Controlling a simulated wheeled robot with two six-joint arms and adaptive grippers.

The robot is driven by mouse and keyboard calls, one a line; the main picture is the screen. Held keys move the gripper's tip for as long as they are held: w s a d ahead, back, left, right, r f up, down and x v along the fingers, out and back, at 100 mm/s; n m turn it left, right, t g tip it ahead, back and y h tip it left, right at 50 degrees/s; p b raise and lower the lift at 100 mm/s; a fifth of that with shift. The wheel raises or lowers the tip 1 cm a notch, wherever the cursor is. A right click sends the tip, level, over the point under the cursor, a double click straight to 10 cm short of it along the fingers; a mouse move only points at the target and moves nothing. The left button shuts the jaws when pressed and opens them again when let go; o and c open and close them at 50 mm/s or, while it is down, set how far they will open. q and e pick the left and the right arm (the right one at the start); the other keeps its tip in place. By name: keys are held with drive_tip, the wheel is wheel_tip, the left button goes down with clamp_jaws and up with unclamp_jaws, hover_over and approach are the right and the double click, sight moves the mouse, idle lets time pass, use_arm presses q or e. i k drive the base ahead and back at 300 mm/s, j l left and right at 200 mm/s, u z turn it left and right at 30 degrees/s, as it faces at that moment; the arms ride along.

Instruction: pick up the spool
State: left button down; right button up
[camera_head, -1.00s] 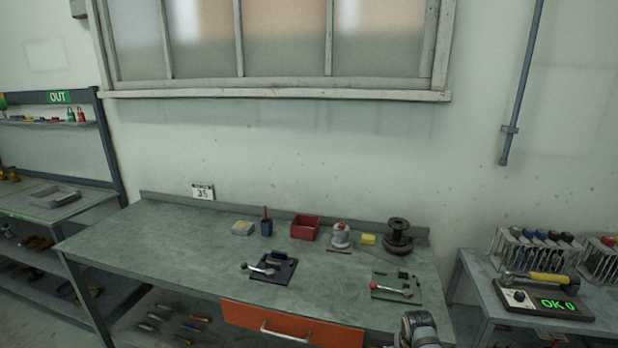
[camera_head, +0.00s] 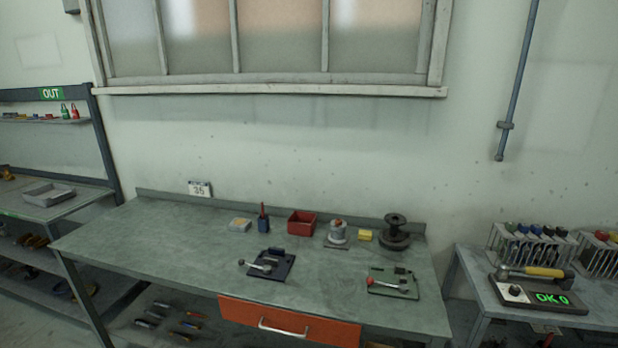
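A dark spool (camera_head: 395,238) with a flange on top and a wider base stands upright at the back right of the green-grey workbench (camera_head: 170,240). To its left, past a small yellow block (camera_head: 365,235), is a lighter, short round reel-like item (camera_head: 338,233) with an orange top, on a small plate. Nothing is touching the dark spool, and its top and front are unobstructed. Neither of my grippers is in view.
A red bin (camera_head: 301,223), a dark blue cup (camera_head: 263,222) and a pale box (camera_head: 240,224) line the back. Two lever fixtures, one blue (camera_head: 270,265) and one green (camera_head: 393,283), sit nearer the front. The bench's left part is clear.

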sight(392, 234)
drive_tip(key=i+j+z, duration=0.1)
drive_tip(key=j, duration=0.25)
drive_tip(key=i+j+z, duration=0.1)
drive_tip(key=i+j, duration=0.25)
drive_tip(key=i+j+z, duration=0.1)
drive_tip(key=j, duration=0.25)
drive_tip(key=i+j+z, duration=0.1)
drive_tip(key=i+j, duration=0.15)
drive_tip(key=j, duration=0.15)
